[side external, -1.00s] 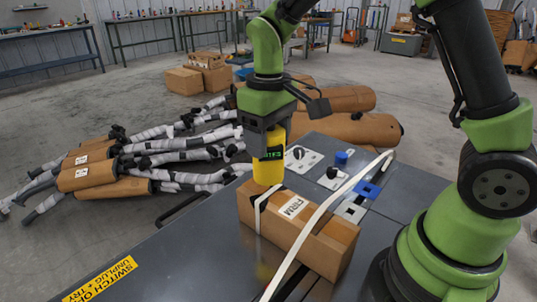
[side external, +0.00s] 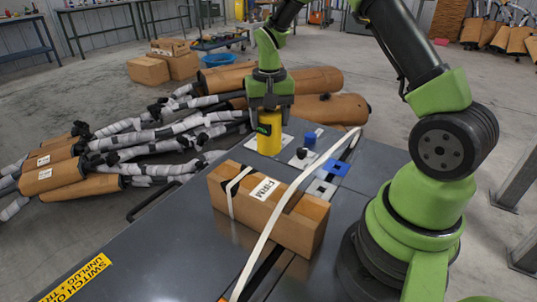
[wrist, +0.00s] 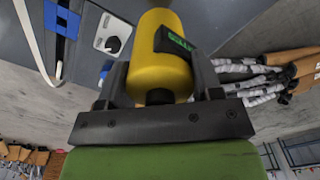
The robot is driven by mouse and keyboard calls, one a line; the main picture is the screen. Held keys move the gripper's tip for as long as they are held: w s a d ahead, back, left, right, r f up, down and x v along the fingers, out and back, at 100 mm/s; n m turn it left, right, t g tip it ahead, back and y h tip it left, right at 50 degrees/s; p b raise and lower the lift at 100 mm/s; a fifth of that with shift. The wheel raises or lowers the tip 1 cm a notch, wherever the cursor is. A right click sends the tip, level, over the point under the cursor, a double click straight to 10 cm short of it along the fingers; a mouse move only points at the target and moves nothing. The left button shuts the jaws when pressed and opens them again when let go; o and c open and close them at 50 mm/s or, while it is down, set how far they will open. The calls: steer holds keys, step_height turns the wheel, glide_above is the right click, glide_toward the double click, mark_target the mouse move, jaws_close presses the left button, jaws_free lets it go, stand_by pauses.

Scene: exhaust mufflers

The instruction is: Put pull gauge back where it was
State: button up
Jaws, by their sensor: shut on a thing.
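The pull gauge (side external: 270,133) is a yellow cylinder with a dark display showing green characters. My gripper (side external: 270,108) is shut on its upper end and holds it upright over the far left part of the grey bench, behind the box. In the wrist view the gauge (wrist: 161,60) sits between the two dark fingers of my gripper (wrist: 160,85). A light plate (side external: 287,143) with a dark knob lies partly behind the gauge. I cannot tell whether the gauge's lower end touches the bench.
A blue knob (side external: 309,139) and a blue block (side external: 335,167) stand right of the gauge. Wrapped exhaust pipes (side external: 150,140) lie on the floor beyond.

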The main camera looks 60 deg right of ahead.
mark_target(269, 143)
step_height(269, 143, down, 7)
steer(key=shift+r, duration=0.1)
stand_by(0.4)
steer(key=o, duration=1.1)
steer(key=shift+f, duration=0.2)
steer(key=shift+r, duration=0.15)
